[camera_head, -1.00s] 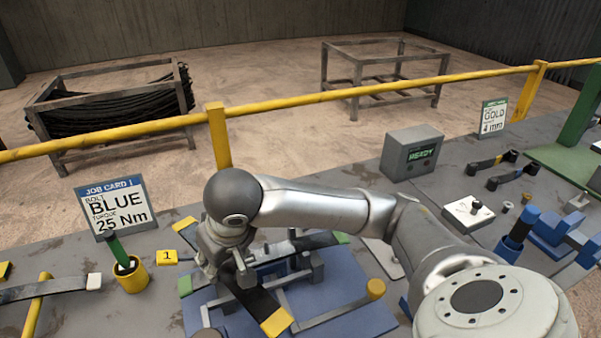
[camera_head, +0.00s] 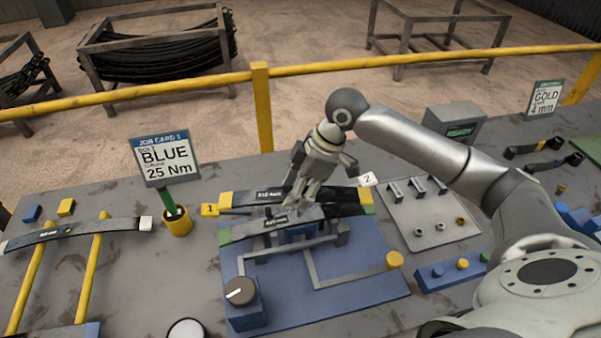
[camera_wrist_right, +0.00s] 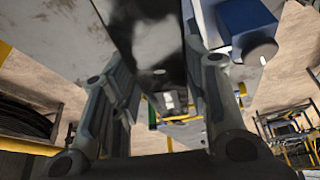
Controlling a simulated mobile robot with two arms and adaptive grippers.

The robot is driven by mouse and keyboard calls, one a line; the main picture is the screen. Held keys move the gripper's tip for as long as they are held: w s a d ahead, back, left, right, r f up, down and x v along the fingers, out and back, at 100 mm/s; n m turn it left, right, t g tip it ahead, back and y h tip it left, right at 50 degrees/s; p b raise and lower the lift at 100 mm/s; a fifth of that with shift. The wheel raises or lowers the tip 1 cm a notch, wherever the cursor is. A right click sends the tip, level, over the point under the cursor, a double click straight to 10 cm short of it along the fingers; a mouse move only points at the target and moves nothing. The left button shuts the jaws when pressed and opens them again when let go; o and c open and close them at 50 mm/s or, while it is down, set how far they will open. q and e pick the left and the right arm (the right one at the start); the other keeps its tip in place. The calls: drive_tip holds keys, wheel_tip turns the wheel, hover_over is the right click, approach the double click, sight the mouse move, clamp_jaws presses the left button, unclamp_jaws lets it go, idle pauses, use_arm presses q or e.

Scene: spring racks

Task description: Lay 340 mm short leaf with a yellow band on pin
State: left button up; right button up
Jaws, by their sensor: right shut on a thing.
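My right gripper (camera_head: 300,202) points down over the blue fixture (camera_head: 365,292) and is shut on a dark leaf with yellow ends (camera_head: 242,197). This leaf lies roughly level across the fixture, behind a dark leaf with green ends (camera_head: 245,230). Whether the two touch, I cannot tell. In the right wrist view the held leaf (camera_wrist_right: 150,35) runs between the fingers (camera_wrist_right: 165,100). The small leaf labels are hard to read. The fixture's pin is hidden by the leaves and gripper. My left gripper is not in view.
A dark knob on a blue box (camera_head: 246,305) stands front left on the fixture. A yellow cup (camera_head: 177,223) and the blue job card (camera_head: 165,160) are left. A grey tray (camera_head: 440,240) with small parts is right. A long leaf (camera_head: 85,232) rests on yellow rails.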

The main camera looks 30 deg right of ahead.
sight(304, 190)
drive_tip(key=shift+w+d+r+n+g+p, duration=0.2)
drive_tip(key=shift+w+d+r+n+p, duration=0.15)
drive_tip(key=shift+n, duration=0.25)
drive_tip(key=shift+w+d+r+n+g+p, duration=0.25)
drive_tip(key=shift+r+n, duration=0.1)
drive_tip(key=shift+n, duration=0.25)
drive_tip(key=shift+s, duration=0.1)
drive_tip(key=shift+r+p, duration=0.1)
drive_tip(key=shift+p, duration=0.5)
drive_tip(key=shift+f+b, duration=0.35)
drive_tip(key=shift+f, duration=0.2)
drive_tip(key=shift+f+b, duration=0.75)
drive_tip(key=shift+f, duration=1.45)
drive_tip(key=shift+s+p, duration=0.1)
drive_tip(key=shift+p, duration=1.25)
drive_tip(key=shift+f+b, duration=0.75)
drive_tip(key=shift+f, duration=1.15)
